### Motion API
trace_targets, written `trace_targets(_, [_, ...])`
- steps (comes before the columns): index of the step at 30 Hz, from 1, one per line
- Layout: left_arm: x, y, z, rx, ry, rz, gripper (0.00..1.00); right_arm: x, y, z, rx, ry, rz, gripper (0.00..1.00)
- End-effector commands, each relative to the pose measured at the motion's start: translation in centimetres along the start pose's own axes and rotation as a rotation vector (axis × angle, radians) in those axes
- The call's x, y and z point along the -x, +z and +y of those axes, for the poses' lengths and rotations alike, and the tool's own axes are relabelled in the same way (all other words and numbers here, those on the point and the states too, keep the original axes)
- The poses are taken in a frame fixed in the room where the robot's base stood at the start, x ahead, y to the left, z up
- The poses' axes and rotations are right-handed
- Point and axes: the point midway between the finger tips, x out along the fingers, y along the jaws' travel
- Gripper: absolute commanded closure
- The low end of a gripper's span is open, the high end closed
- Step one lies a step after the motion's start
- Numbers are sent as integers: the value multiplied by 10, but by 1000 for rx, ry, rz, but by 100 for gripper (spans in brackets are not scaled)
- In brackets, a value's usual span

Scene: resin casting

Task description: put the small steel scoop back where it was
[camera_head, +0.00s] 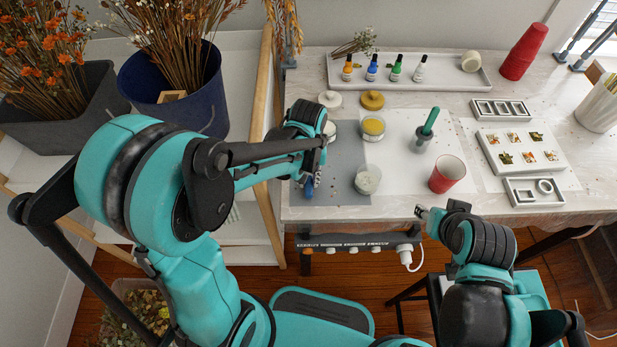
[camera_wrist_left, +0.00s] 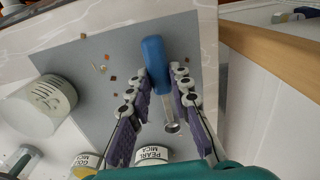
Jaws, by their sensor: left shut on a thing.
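The small steel scoop has a blue handle (camera_head: 309,188); in the left wrist view its blue handle (camera_wrist_left: 155,66) points away, and its small shiny steel bowl (camera_wrist_left: 172,127) lies between the fingers. My left gripper (camera_head: 314,172) is shut on the scoop, over the left part of the grey mat (camera_head: 345,160). In the left wrist view the fingertips (camera_wrist_left: 161,75) close on both sides near the handle's lower end. I cannot tell whether the scoop touches the mat. My right gripper (camera_head: 423,212) is empty near the table's front edge; its jaw opening is unclear.
A clear cup of whitish stuff (camera_head: 368,180) stands right of the scoop. A pearl mica jar (camera_wrist_left: 153,155) is close to the left fingers. A yellow jar (camera_head: 373,128), a grey pot with a green handle (camera_head: 427,131) and a red cup (camera_head: 447,174) stand farther right.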

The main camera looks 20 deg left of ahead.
Motion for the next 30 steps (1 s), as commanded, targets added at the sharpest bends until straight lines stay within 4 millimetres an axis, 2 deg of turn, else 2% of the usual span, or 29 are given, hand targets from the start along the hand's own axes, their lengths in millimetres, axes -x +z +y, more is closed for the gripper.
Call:
trace_targets(26, [-14, 0, 0, 0, 0, 0, 100, -10, 7, 0, 0, 0, 0, 60])
trace_targets(27, [-13, 0, 0, 0, 0, 0, 70, -9, 6, 0, 0, 0, 0, 60])
trace_targets(29, [-12, 0, 0, 0, 0, 0, 56, -9, 6, 0, 0, 0, 0, 60])
trace_targets(30, [-12, 0, 0, 0, 0, 0, 56, -9, 6, 0, 0, 0, 0, 60])
